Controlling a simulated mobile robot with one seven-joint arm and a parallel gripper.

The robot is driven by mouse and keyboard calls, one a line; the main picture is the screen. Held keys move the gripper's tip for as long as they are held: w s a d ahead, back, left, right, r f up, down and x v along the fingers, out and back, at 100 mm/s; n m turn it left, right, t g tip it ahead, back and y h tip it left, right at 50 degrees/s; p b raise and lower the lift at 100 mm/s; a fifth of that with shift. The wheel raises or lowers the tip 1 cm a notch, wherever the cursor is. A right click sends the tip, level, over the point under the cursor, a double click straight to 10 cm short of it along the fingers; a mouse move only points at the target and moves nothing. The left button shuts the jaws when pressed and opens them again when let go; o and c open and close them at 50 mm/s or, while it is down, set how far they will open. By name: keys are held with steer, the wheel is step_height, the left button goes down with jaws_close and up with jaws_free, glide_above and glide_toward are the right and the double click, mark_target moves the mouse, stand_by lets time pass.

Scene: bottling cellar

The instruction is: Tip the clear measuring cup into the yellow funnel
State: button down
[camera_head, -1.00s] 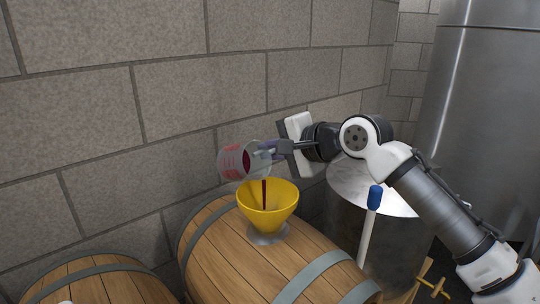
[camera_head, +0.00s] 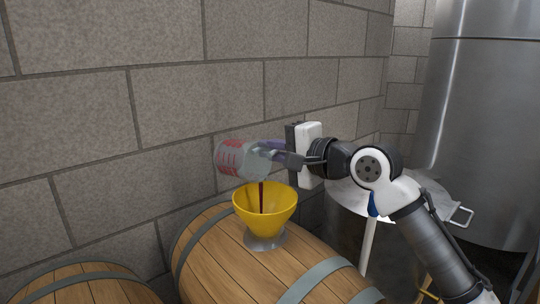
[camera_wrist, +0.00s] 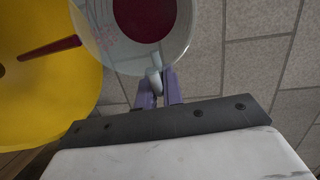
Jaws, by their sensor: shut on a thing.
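The clear measuring cup (camera_head: 240,159) with red markings is tilted above the yellow funnel (camera_head: 265,208). A thin dark red stream runs from the cup into the funnel. The funnel stands upright on the barrel top. My gripper (camera_head: 270,153) is shut on the cup's handle, to the right of the cup. In the wrist view, my gripper (camera_wrist: 159,92) pinches the handle, the cup (camera_wrist: 100,30) shows dark red liquid inside, and the funnel (camera_wrist: 45,90) is at the left with the red stream over it.
The funnel's barrel (camera_head: 215,255) lies on its side, with another barrel (camera_head: 75,285) at lower left. A stone block wall (camera_head: 100,100) rises close behind. A lidded steel pot (camera_head: 345,230) and a large steel tank (camera_head: 485,130) stand at right.

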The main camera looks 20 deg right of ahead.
steer(key=shift+s+d+r+t+y+b, duration=0.15)
steer(key=shift+s+t+y+b, duration=0.15)
steer(key=shift+t+b, duration=0.4)
steer(key=shift+s+d+r+t+y+b, duration=0.15)
steer(key=shift+t+y+b, duration=0.25)
steer(key=shift+t+b, duration=0.25)
steer(key=shift+a+r, duration=0.1)
stand_by(1.0)
steer(key=g+p, duration=0.1)
steer(key=p, duration=0.1)
steer(key=shift+r+h+p, duration=0.3)
steer(key=shift+p, duration=0.05)
steer(key=shift+g+p, duration=0.25)
steer(key=shift+p, duration=0.1)
steer(key=g+h+p, duration=0.1)
steer(key=g+p, duration=0.1)
steer(key=p, duration=0.3)
steer(key=r+g+h+p, duration=0.1)
steer(key=g+p, duration=0.1)
steer(key=p, duration=0.3)
steer(key=shift+r, duration=0.2)
steer(key=g+h+p, duration=0.1)
steer(key=p, duration=0.2)
steer(key=g+h+p, duration=0.1)
steer(key=g+p, duration=0.1)
steer(key=p, duration=0.1)
steer(key=shift+r+p, duration=0.3)
steer(key=shift+r, duration=0.1)
steer(key=shift+g+p, duration=0.3)
steer(key=shift+p, duration=0.05)
